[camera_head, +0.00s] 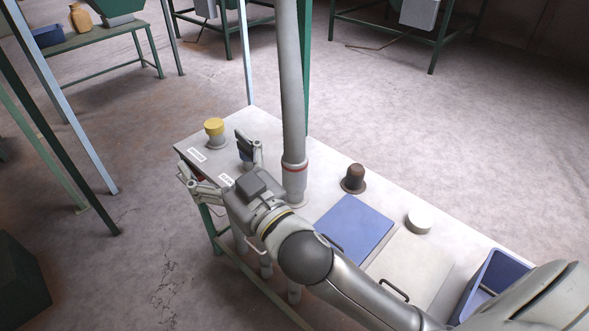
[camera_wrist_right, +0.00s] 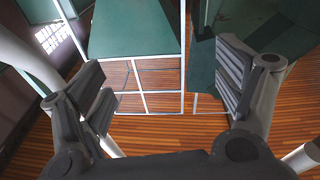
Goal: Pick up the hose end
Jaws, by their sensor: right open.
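The grey hose (camera_head: 287,80) hangs down vertically in the head view. Its lower end (camera_head: 294,175), with a red ring, sits at a port on the white-grey table (camera_head: 320,200). My right gripper (camera_head: 213,156) is over the table's far left part, left of the hose end, with its fingers spread and nothing between them. The open fingers also show in the right wrist view (camera_wrist_right: 158,90). My wrist stands close beside the hose end; I cannot tell if they touch. My left gripper is not in view.
A yellow-capped port (camera_head: 214,127) is just beyond my gripper. A brown cap (camera_head: 353,176), a white cap (camera_head: 420,219), a blue lid (camera_head: 352,226), a pale lid (camera_head: 410,265) and a blue bin (camera_head: 495,275) are along the table. A green leg (camera_head: 305,70) stands behind the hose.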

